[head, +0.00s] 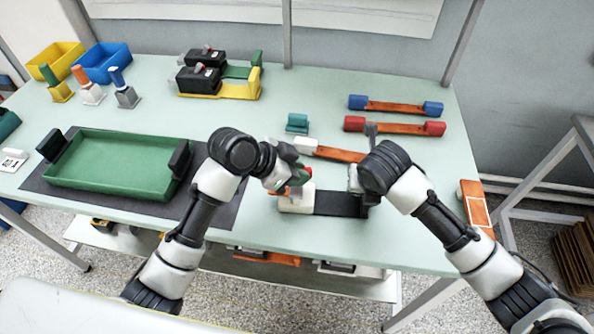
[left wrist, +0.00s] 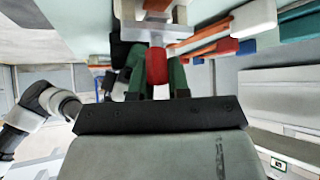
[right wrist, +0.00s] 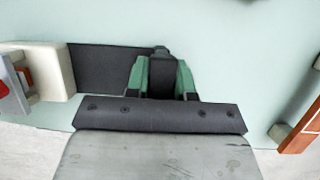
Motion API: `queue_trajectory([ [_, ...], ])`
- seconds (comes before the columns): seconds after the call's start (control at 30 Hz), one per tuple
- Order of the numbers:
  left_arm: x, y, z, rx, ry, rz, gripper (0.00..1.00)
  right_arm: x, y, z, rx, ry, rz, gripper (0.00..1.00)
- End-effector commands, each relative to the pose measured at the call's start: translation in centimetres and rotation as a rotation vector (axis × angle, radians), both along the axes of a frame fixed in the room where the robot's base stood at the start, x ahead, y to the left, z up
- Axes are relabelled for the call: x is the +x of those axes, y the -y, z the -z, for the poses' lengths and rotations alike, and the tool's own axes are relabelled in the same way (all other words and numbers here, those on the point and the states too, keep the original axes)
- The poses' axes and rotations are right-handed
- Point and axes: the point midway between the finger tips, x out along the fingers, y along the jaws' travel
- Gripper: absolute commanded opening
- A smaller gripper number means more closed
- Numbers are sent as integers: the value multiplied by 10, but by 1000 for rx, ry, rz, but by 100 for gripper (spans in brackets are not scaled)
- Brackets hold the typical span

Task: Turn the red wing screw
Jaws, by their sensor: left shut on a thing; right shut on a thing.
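The red wing screw (left wrist: 157,66) shows in the left wrist view between the green fingers of my left gripper (left wrist: 158,80), which is shut on it. In the head view the left gripper (head: 298,180) is at the white end block (head: 296,203) of a fixture with a black plate (head: 338,203), and red shows at its fingertips. In the right wrist view my right gripper (right wrist: 162,66) is shut on the black end piece (right wrist: 161,80) of this fixture, at the end away from the white block (right wrist: 50,72). The right fingertips are hidden by the arm in the head view.
A green tray (head: 115,165) lies on a dark mat at left. Orange bars with blue ends (head: 395,106) and red ends (head: 395,126) lie behind the fixture. A teal block (head: 297,123) and black breakers (head: 199,80) stand farther back. The table is clear between tray and breakers.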

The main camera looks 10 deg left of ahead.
Motion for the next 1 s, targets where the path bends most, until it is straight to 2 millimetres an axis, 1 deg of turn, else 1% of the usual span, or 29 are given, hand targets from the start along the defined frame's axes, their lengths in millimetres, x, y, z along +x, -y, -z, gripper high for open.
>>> queue_trajectory([
  [0.7, -1, 1, 0, -1, -1, -677, 0, 0, 0, 0, 0, 1, 0, 0],
  [1.0, 0, 1, 0, -2, -4, -931, 0, 0, 0, 0, 0, 1, 0, 0],
])
